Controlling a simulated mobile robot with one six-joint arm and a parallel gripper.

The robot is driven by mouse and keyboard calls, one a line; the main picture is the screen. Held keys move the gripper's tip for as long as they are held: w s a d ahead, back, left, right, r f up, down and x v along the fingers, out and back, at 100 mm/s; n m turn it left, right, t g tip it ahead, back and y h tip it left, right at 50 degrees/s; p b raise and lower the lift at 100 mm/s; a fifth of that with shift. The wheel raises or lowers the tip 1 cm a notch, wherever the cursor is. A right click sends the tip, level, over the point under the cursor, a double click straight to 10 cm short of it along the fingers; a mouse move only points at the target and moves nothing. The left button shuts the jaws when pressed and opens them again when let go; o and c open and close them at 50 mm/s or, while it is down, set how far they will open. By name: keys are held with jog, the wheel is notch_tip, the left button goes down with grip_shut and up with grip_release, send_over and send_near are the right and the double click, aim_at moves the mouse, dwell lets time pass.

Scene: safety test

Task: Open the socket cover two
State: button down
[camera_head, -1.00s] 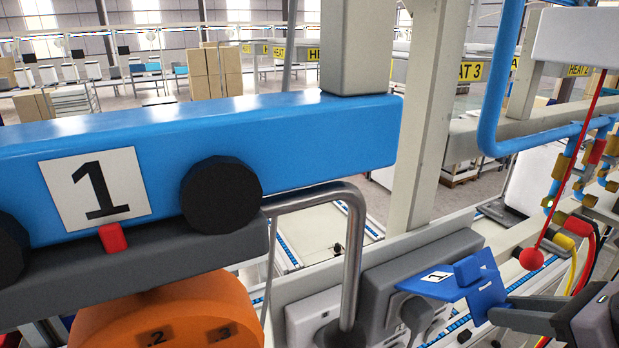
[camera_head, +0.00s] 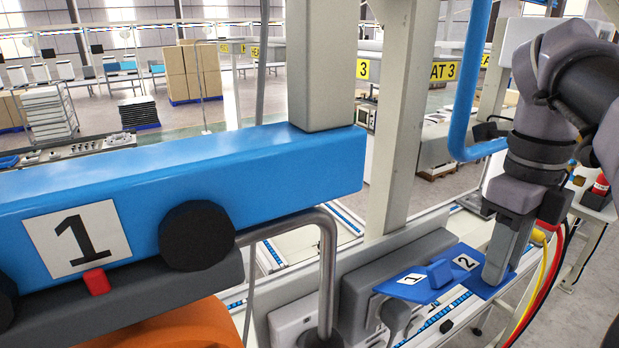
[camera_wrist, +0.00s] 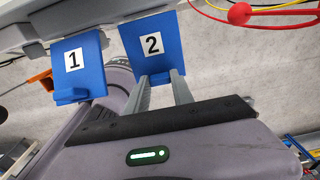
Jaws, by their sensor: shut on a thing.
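Socket cover two is a blue flap (camera_head: 467,263) with a white label "2", in the lower right of the head view. It sticks out from the grey socket housing, roughly level with blue cover one (camera_head: 411,281) beside it. In the wrist view cover two (camera_wrist: 153,44) is at top centre, and cover one (camera_wrist: 76,63) is to its left. My gripper (camera_head: 496,272) reaches down to the right part of cover two. In the wrist view its fingers (camera_wrist: 158,80) are shut at the lower edge of cover two. The grip itself is partly hidden.
A large blue beam (camera_head: 150,180) marked "1" and a bent metal handle (camera_head: 328,262) fill the left and centre of the head view. A beige post (camera_head: 402,130) rises behind the sockets. Yellow, red and black cables (camera_head: 545,270) hang right of my gripper.

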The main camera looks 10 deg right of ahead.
jog(key=shift+w+a+r+g+h, duration=0.2)
jog(key=shift+w+r+g, duration=0.2)
jog(key=shift+g, duration=0.2)
jog(key=shift+w+a+r+g+h, duration=0.1)
jog(key=shift+w+r+g+h, duration=0.15)
jog(key=shift+r+g, duration=0.25)
jog(key=c, duration=1.1)
grip_release()
